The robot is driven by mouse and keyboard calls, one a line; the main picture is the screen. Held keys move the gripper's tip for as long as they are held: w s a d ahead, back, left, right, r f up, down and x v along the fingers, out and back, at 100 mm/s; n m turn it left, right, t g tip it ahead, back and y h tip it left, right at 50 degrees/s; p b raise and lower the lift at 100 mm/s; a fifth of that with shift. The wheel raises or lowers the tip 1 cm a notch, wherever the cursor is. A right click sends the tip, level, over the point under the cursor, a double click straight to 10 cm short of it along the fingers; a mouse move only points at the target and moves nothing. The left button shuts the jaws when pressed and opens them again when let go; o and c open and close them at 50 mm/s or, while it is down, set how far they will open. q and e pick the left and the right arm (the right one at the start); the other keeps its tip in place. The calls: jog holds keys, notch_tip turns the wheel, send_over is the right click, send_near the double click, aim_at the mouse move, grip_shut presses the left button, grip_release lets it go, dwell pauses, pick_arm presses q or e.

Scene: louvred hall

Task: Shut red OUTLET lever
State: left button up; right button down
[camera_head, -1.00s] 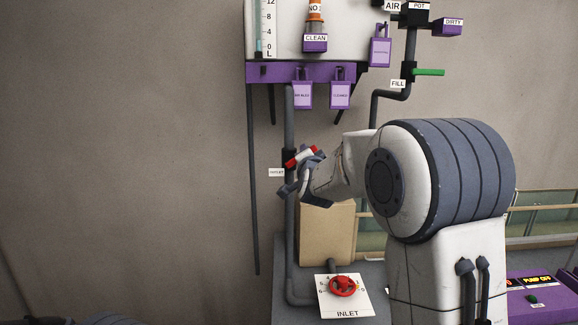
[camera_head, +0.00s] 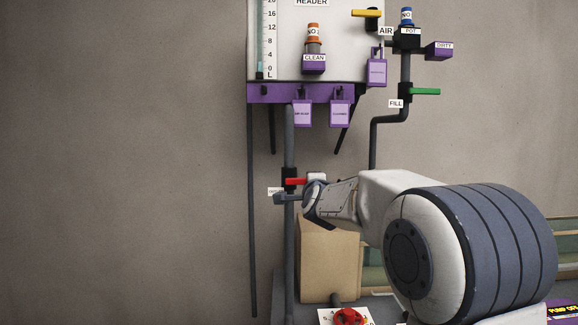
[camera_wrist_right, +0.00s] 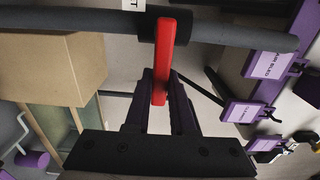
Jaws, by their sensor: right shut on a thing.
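The red lever (camera_head: 295,181) sits on a dark valve body (camera_head: 289,174) on the vertical grey pipe. It lies level, crosswise to the pipe, and points right. A small white label (camera_head: 273,191), too small to read, is left of it. My right gripper (camera_head: 297,190) is at the lever. In the right wrist view, the red lever (camera_wrist_right: 163,62) stands out from the pipe (camera_wrist_right: 80,28), with its outer part between the two fingers of my right gripper (camera_wrist_right: 161,88), which are shut on it. My left gripper is not in view.
A cardboard-coloured box (camera_head: 328,262) stands behind and below my right gripper. A red INLET wheel (camera_head: 348,317) is at the bottom edge. Above are a purple shelf (camera_head: 300,93) with hanging lilac tags, a green FILL lever (camera_head: 425,91) and a yellow lever (camera_head: 365,13). Bare wall lies left.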

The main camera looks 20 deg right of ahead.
jog(key=c, duration=0.7)
grip_release()
jog(key=b+v, duration=0.1)
jog(key=v, duration=0.6)
jog(key=p+v, duration=0.5)
jog(key=v, duration=0.5)
jog(key=shift+s+a+r, duration=0.1)
jog(key=shift+s+r, duration=0.05)
jog(key=shift+s, duration=0.1)
